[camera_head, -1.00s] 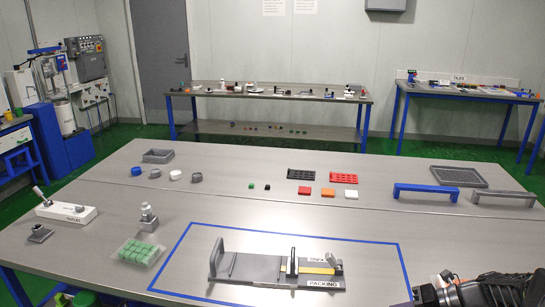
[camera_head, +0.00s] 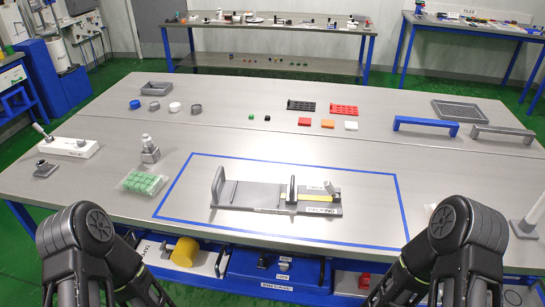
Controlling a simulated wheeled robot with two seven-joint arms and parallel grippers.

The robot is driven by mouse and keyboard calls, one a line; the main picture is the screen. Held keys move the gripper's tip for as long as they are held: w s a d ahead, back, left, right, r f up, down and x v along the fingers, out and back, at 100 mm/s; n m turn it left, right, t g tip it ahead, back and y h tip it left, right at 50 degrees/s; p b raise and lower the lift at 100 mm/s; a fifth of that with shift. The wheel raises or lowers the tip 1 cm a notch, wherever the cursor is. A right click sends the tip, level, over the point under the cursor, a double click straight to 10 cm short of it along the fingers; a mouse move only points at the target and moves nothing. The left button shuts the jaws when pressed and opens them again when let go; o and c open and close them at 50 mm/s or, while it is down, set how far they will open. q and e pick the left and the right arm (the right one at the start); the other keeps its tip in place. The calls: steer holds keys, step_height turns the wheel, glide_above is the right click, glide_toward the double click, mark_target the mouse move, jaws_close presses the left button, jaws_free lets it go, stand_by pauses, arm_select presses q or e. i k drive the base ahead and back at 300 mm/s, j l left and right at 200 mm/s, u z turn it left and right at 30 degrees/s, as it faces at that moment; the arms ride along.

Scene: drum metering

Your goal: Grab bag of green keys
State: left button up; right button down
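The bag of green keys (camera_head: 144,183) lies on the metal table at the left, just outside the blue tape rectangle. It is a clear bag with several green square keys in it. Nothing touches the bag.
A grey packing fixture (camera_head: 280,197) stands inside the blue tape (camera_head: 190,166). A grey metal part (camera_head: 150,150) stands just behind the bag. A white box with a lever (camera_head: 68,147) is at the left. Blue drawers (camera_head: 270,272) are under the front edge.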

mark_target(146, 183)
steer(key=j+z, duration=0.2)
steer(key=j, duration=0.35)
steer(key=j+z, duration=0.2)
steer(key=j, duration=0.3)
steer(key=k+j+z, duration=0.15)
steer(key=j, duration=0.4)
steer(key=j+z, duration=0.2)
steer(key=j, duration=0.35)
steer(key=k+j+z, duration=0.2)
steer(key=j, duration=0.3)
steer(key=i, duration=0.05)
